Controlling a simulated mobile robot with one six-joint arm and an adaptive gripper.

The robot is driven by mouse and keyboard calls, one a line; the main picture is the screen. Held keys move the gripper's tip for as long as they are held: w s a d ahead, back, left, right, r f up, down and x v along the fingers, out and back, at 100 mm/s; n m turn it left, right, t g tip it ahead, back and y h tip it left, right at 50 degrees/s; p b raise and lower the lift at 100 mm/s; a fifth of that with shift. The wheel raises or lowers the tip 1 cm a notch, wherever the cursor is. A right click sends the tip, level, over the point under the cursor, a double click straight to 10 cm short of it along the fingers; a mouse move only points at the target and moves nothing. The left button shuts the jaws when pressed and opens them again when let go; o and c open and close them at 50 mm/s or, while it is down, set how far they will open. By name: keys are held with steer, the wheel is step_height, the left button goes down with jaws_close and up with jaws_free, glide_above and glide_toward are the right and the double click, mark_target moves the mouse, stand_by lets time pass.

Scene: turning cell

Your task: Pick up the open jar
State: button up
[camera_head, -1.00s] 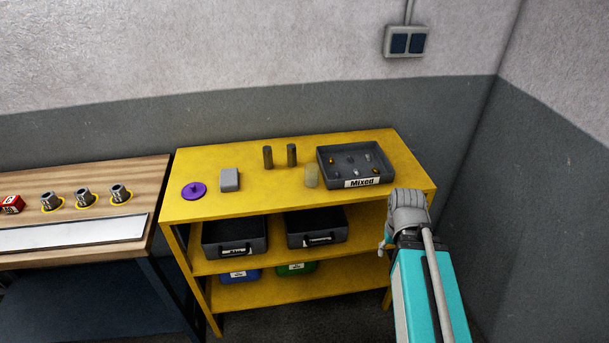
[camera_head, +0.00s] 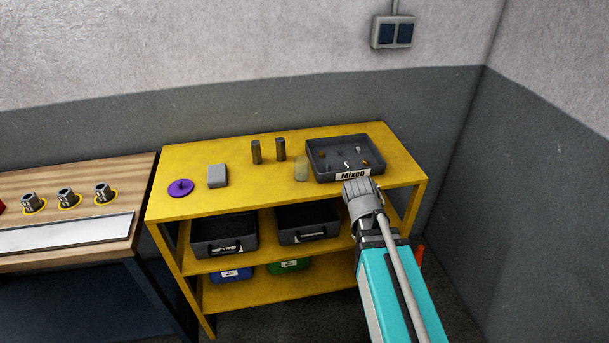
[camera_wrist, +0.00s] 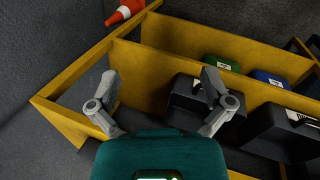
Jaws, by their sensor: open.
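The open jar (camera_head: 301,169) is a small, pale, see-through jar standing upright on the yellow shelf top, left of the Mixed tray. A purple lid-like disc (camera_head: 180,187) with a knob lies apart at the shelf top's left. My gripper (camera_head: 357,185) is right of the jar in the head view, in front of the Mixed tray's label end and apart from the jar. In the wrist view my gripper (camera_wrist: 160,76) has its two fingers spread with nothing between them. The jar does not show in the wrist view.
The Mixed tray (camera_head: 380,163) holds several small parts. Two dark cylinders (camera_head: 268,151) stand behind the jar, and a grey block (camera_head: 217,176) sits further left. Black bins (camera_head: 223,234) fill the shelf below. An orange cone (camera_wrist: 125,11) stands beyond the shelf.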

steer(key=w+a+r+n+t+h+b, duration=0.1)
steer(key=w+a+n+t+h+b, duration=0.1)
steer(key=a+n, duration=0.4)
steer(key=w+a+r+n+t+h+b, duration=0.1)
steer(key=w+a+n+t+h+b, duration=0.1)
steer(key=w+a+n+t+b, duration=0.2)
steer(key=w+a+n+t+h+b, duration=0.2)
steer(key=w+a+n+t+b, duration=0.1)
steer(key=a+n, duration=0.5)
steer(key=shift+w+a+r+n+t, duration=0.2)
steer(key=shift+w+a+t, duration=0.1)
steer(key=shift+w+a, duration=0.15)
steer(key=shift+w+a+r+n+t, duration=0.1)
steer(key=shift+w+a+r+t, duration=0.15)
steer(key=shift+a, duration=0.25)
steer(key=n+t+b, duration=0.2)
steer(key=n+t, duration=0.2)
steer(key=n, duration=0.1)
glide_toward(297, 169)
steer(key=shift+s+a+f, duration=0.1)
steer(key=shift+s+f, duration=0.2)
steer(key=shift+s, duration=0.35)
steer(key=shift+a+r+n, duration=0.25)
steer(key=shift+a+n, duration=0.15)
steer(key=shift+a, duration=0.05)
steer(key=shift+x, duration=4.3)
steer(key=shift+d, duration=0.1)
